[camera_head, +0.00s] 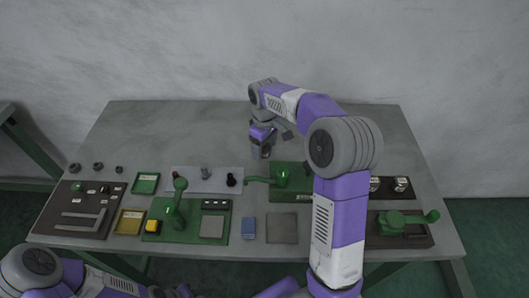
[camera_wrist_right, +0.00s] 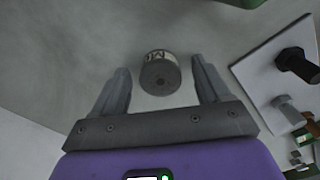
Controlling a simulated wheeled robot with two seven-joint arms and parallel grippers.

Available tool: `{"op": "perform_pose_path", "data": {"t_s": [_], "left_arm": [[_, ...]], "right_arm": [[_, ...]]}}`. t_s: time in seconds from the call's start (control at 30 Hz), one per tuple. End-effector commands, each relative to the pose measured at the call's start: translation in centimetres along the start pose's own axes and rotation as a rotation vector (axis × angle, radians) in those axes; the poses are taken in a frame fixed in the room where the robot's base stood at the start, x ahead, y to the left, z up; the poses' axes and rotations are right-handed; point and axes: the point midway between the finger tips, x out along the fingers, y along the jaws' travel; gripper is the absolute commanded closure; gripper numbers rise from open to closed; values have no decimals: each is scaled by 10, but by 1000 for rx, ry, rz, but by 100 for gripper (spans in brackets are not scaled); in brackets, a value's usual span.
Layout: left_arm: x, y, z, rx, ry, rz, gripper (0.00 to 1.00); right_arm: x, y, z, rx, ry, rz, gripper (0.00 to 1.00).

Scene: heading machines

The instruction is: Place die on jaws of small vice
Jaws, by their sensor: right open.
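The die (camera_wrist_right: 160,73) is a short grey cylinder with a pale lettered label around its side. In the right wrist view it stands on the grey table between the spread fingers of my right gripper (camera_wrist_right: 160,66), with a gap on each side. In the head view my right gripper (camera_head: 262,151) is over the middle of the table, and I cannot make out the die under it. Green devices with handles stand at the centre (camera_head: 282,176) and on a dark plate at the right (camera_head: 403,224); I cannot tell which is the small vice. My left gripper is not seen.
A pale plate (camera_head: 190,183) with dark bolts lies close to my right gripper. Two labelled cylinders (camera_head: 401,184) stand at the right. A green device (camera_head: 178,205), trays and a dark tool board (camera_head: 60,215) fill the left front. The back left of the table is clear.

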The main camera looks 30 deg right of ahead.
Motion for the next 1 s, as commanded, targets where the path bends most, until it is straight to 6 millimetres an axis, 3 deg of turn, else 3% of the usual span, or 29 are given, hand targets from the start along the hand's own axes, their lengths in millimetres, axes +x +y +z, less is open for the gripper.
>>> {"op": "perform_pose_path", "data": {"t_s": [0.13, 0.6, 0.87, 1.0], "left_arm": [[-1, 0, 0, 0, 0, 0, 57], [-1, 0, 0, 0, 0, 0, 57], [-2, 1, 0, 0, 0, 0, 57], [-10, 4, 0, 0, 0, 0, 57]], "right_arm": [[-2, 0, 0, 0, 1, 0, 27], [-2, 0, 0, -1, 1, 0, 99], [-5, 0, -1, -1, 3, 1, 100], [-24, 0, -1, -2, 4, 2, 100]]}}
